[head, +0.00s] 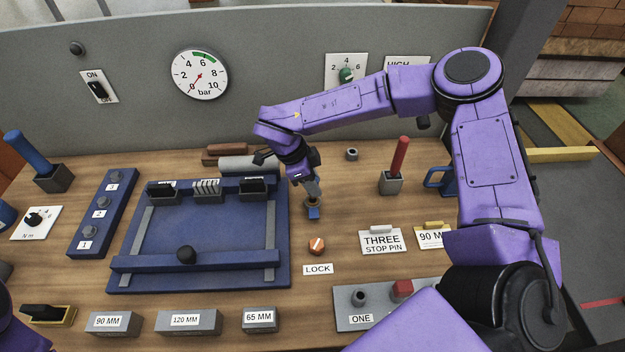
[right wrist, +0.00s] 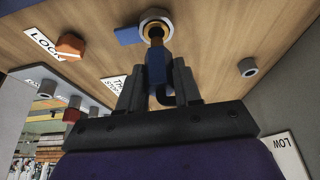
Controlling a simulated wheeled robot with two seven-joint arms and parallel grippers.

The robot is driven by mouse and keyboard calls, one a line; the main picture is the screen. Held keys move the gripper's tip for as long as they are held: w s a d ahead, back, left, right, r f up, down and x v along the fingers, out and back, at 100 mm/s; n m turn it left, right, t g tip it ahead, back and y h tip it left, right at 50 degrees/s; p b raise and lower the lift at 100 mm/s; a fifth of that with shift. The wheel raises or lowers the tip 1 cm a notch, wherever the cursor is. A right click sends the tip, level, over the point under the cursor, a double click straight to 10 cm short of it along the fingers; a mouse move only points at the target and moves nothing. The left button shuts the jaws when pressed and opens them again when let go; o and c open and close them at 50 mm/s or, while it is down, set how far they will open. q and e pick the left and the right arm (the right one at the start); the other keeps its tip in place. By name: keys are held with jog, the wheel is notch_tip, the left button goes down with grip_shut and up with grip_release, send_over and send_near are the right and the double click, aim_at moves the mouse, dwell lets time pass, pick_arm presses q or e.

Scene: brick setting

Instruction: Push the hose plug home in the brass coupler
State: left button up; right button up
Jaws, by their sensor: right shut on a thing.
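The brass coupler (head: 311,203) stands on the wooden bench right of the blue fixture, with a small blue tab (head: 313,213) at its side. The coupler's ring also shows in the right wrist view (right wrist: 146,19), with the tab (right wrist: 128,36) beside it. My right gripper (head: 312,188) is above the coupler and shut on the hose plug (right wrist: 155,66), which has a blue body and a brass-coloured nose. The nose is at the coupler's mouth and appears to enter it; how deep it sits, I cannot tell. My left gripper is out of view.
An orange hex knob (head: 317,246) by the LOCK label (head: 318,269) is close in front of the coupler. The blue fixture (head: 284,240) lies to the left. A red-handled tool (head: 400,155) stands in a holder to the right. A grey wall (head: 270,60) bounds the back.

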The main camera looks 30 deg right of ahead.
jog(key=shift+f, duration=0.2)
jog(key=shift+f+b, duration=0.75)
jog(key=shift+f, duration=0.8)
jog(key=o, duration=1.5)
notch_tip(320, 180, up, 6)
jog(key=p, duration=0.6)
jog(key=shift+r, duration=0.1)
